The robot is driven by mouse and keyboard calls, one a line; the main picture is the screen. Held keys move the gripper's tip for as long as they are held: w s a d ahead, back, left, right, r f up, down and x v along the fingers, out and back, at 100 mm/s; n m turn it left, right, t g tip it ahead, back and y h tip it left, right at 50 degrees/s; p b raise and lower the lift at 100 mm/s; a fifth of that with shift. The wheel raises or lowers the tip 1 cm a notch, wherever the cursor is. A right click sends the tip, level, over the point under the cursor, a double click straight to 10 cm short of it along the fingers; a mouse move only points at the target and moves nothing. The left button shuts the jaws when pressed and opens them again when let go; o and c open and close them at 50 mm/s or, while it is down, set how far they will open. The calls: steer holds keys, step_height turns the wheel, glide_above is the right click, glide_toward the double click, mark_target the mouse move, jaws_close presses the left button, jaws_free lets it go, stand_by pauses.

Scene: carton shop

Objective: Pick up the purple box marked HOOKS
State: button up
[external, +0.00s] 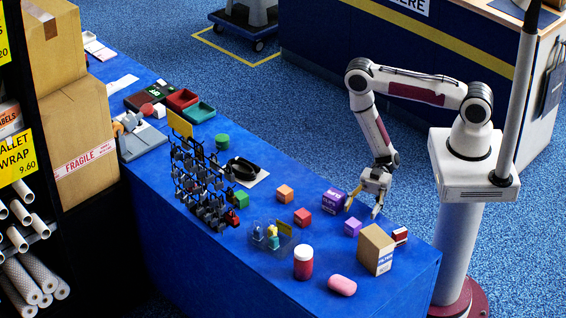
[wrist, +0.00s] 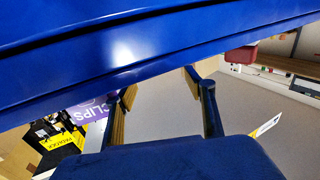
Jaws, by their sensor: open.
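Two purple boxes show in the external view. The larger purple box (external: 332,201) has a white label, too small to read there, and stands just left of my gripper. A smaller, lighter purple box (external: 352,227) sits nearer the camera, with no readable marking. In the wrist view a purple box marked CLIPS (wrist: 88,112) is partly hidden behind a finger. I cannot read HOOKS on any box. My gripper (external: 363,209) is open and empty, pointing down over the table beside the larger box. Its spread fingers also show in the wrist view (wrist: 159,88).
Bare cloth separates several.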

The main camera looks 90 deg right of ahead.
mark_target(353, 228)
steer(key=shift+a, duration=0.1)
steer(key=shift+x, duration=2.5)
steer(key=c, duration=1.3)
